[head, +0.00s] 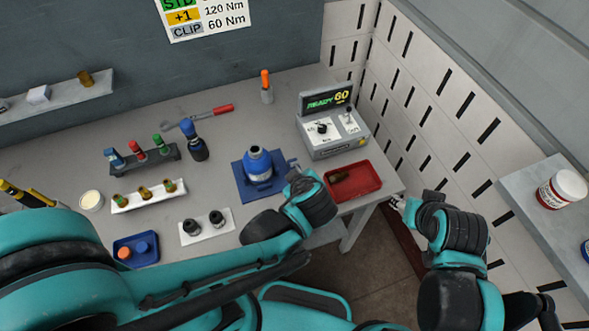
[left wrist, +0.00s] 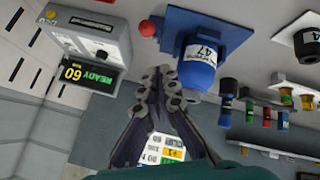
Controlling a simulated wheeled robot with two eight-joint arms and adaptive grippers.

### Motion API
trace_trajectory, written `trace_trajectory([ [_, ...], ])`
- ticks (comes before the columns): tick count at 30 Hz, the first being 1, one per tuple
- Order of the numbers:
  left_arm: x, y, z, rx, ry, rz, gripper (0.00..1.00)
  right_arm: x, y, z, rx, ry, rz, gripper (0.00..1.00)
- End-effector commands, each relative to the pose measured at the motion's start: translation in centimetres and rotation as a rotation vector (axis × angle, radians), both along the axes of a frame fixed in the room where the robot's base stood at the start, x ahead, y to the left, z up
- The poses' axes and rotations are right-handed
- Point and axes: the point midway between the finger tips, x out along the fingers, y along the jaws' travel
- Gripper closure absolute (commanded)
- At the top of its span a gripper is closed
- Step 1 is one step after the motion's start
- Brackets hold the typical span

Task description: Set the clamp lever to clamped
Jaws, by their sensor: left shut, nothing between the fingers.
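The blue clamp fixture (head: 247,192) stands on the grey bench with a blue cylinder (head: 258,165) upright in it; the cylinder is labelled 47 in the left wrist view (left wrist: 197,68). The clamp lever's red ball knob (left wrist: 147,28) shows beside the fixture in the left wrist view. My left gripper (head: 292,165) hides the lever in the head view. In the left wrist view my left gripper (left wrist: 165,76) is shut and empty, near the knob and cylinder; contact cannot be told. My right gripper (head: 398,201) is off the bench's right edge, its fingers too small to judge.
The grey control box (head: 333,132) reads READY 60 behind and right of my left gripper. A red tray (head: 373,184) holds a dark part.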

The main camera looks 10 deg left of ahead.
Motion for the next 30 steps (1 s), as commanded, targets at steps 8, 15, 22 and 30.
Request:
trace_trajectory([
  [8, -2.9, -1.5, 2.5, 0.001, 0.000, -0.002, 1.00, 0.0, 0.0, 1.5, 0.000, 0.000, 0.000, 0.53],
  [15, -3.4, -1.6, 2.7, 0.001, -0.001, 0.001, 1.00, 0.0, 0.0, 1.6, 0.000, 0.000, 0.000, 0.53],
  [22, -3.3, -1.6, 2.7, 0.001, -0.001, 0.001, 1.00, 0.0, 0.0, 1.6, 0.000, 0.000, 0.000, 0.53],
  [30, -3.3, -1.4, 2.5, 0.005, 0.006, -0.006, 1.00, 0.0, 0.0, 1.3, 0.000, 0.000, 0.000, 0.53],
])
